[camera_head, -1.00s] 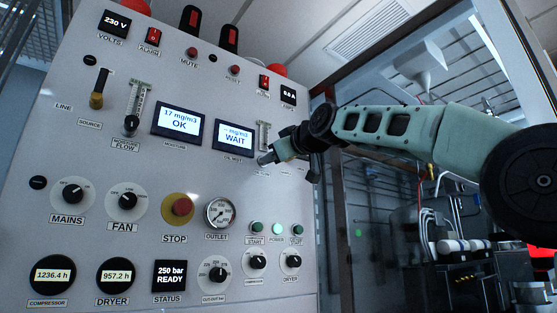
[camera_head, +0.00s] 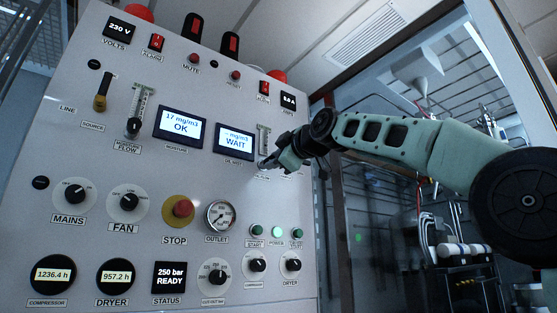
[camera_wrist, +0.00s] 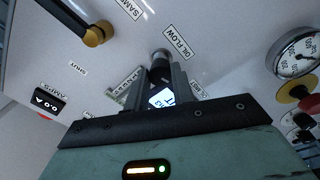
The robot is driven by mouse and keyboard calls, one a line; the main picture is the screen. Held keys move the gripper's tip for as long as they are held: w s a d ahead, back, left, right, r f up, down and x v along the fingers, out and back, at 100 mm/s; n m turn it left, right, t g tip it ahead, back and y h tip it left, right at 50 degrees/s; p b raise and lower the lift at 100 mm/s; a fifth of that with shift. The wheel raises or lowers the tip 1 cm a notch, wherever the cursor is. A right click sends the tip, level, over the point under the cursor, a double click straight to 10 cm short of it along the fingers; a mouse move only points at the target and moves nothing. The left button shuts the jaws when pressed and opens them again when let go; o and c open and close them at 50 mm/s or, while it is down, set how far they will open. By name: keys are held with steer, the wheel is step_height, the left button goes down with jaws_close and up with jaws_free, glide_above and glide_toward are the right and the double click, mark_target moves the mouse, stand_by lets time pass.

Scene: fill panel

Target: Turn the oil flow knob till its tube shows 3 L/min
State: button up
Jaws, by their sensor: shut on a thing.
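The oil flow knob (camera_wrist: 160,72) is a small dark knob on a silvery collar, beside the OIL FLOW label (camera_wrist: 177,40) in the wrist view. My gripper (camera_wrist: 164,76) is shut on it, with one finger on each side. In the head view my gripper (camera_head: 268,162) is at the panel's right side, hiding the knob. The oil flow tube (camera_head: 264,138) stands just above it, too small to read. In the wrist view the tube (camera_wrist: 122,88) is partly behind a finger. The oil mist display (camera_head: 234,141) reads WAIT.
The slanted panel (camera_head: 150,225) carries several other controls. The moisture flow tube and knob (camera_head: 134,125) and the moisture display (camera_head: 180,124), reading OK, are to the left. The outlet gauge (camera_head: 220,215) and stop button (camera_head: 182,207) are below. A brass-tipped sample lever (camera_wrist: 95,36) sits near my gripper.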

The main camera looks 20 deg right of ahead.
steer(key=shift+d, duration=0.3)
steer(key=o, duration=1)
steer(key=shift+d, duration=0.1)
steer(key=b+v, duration=0.8)
steer(key=v, duration=0.9)
steer(key=shift+s, duration=0.25)
